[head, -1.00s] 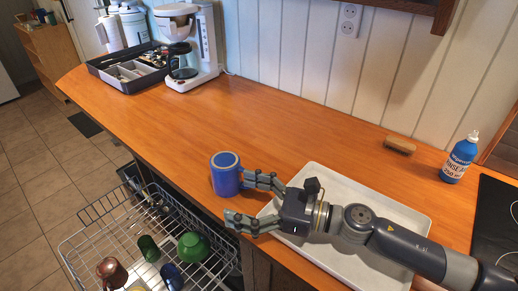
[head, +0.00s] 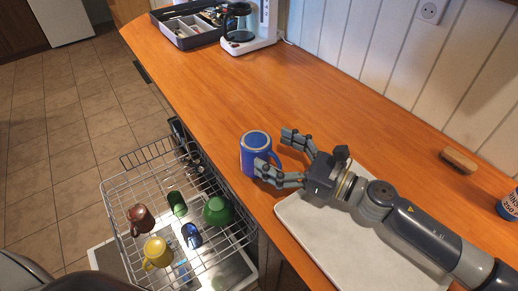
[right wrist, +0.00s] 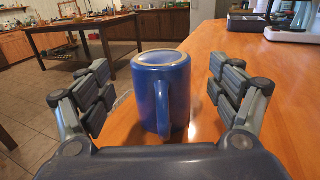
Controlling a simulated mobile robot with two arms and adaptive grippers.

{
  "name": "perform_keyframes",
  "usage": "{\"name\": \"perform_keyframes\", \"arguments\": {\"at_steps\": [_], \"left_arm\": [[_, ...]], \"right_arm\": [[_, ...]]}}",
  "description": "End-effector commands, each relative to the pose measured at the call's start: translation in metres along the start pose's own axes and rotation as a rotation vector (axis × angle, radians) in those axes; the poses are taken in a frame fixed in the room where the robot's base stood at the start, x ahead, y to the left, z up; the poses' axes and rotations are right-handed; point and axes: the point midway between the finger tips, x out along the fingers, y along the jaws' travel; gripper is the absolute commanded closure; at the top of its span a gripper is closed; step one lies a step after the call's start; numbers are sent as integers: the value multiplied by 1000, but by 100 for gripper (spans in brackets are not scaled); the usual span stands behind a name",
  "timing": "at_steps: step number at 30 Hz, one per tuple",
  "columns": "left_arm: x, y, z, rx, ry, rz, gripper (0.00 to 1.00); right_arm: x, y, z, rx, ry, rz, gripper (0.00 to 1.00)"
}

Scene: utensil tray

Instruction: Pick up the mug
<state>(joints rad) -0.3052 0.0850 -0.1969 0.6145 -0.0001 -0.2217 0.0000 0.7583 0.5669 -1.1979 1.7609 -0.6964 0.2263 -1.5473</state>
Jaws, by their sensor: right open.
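The blue mug (head: 252,150) stands on the wooden counter near its front edge, and it looks upside down, with a pale ring on top. My right gripper (head: 272,152) is open, with one finger on each side of the mug in the head view. In the right wrist view the mug (right wrist: 158,88) is centred between the spread fingers, with its handle towards me. Gaps show between the mug and both fingers there. My left gripper is not in view.
A white tray (head: 301,224) lies under my right arm. An open dishwasher rack (head: 122,190) below the counter edge holds a brown mug (head: 141,219), yellow mug (head: 157,253) and green bowl (head: 217,210). A cutlery tray (head: 189,37) and coffee maker (head: 262,38) stand far back. The counter beyond the mug is clear.

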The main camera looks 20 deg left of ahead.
Motion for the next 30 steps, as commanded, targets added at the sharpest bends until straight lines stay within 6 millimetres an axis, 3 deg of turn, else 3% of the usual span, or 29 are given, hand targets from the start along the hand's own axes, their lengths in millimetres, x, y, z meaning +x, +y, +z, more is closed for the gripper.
{"name": "perform_keyframes", "arguments": {"at_steps": [9,19,27,29,30], "left_arm": [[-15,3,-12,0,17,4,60],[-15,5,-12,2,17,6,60],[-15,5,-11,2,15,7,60],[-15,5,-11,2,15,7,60],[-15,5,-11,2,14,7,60]], "right_arm": [[42,-2,-1,2,-1,1,16],[48,-2,-3,1,0,0,16],[48,-2,-3,2,0,1,71],[48,-2,-2,1,-2,1,72],[48,-2,-2,1,-2,1,76]]}}
